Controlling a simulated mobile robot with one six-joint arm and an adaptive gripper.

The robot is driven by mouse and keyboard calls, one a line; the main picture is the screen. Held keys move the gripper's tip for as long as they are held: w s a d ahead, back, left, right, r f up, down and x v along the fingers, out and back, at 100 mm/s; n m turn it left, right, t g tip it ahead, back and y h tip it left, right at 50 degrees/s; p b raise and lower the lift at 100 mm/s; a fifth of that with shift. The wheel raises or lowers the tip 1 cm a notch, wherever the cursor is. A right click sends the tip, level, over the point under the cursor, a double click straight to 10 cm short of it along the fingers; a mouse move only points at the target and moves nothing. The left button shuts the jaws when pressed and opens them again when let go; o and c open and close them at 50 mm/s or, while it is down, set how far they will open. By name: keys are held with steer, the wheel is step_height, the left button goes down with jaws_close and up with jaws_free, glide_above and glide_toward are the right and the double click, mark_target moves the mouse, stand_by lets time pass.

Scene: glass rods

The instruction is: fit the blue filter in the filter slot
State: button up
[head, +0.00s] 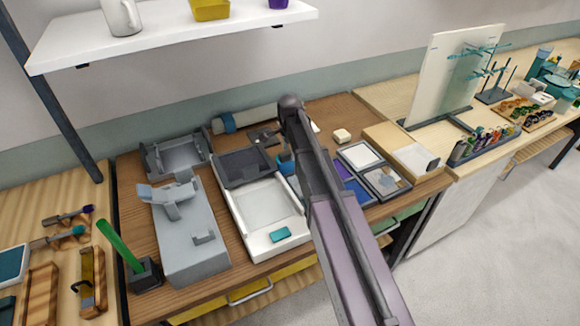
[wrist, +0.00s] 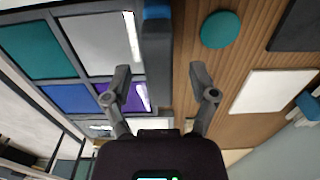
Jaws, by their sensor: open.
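In the wrist view a dark-framed tray (wrist: 94,82) holds flat coloured panels at the left. The blue filter (wrist: 68,98) appears to be the blue panel there, beside a purple panel (wrist: 130,95). In the head view the blue panel (head: 357,192) shows just right of my arm, partly hidden by it. My gripper (wrist: 162,82) is open, its fingers apart. A dark bar with a blue end (wrist: 157,45) shows between and beyond the fingers; I cannot tell whether they touch it. I cannot make out which opening is the filter slot.
A white device (head: 262,210) and a grey one (head: 185,235) stand left of my arm. In the wrist view a teal disc (wrist: 220,29) and a white plate (wrist: 262,92) lie on wood. A shelf (head: 175,32) hangs above.

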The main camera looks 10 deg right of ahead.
mark_target(290, 162)
stand_by(0.3)
steer(key=shift+d+f+b, duration=0.2)
steer(key=shift+f+b, duration=2.4)
steer(key=shift+b, duration=0.05)
jaws_close()
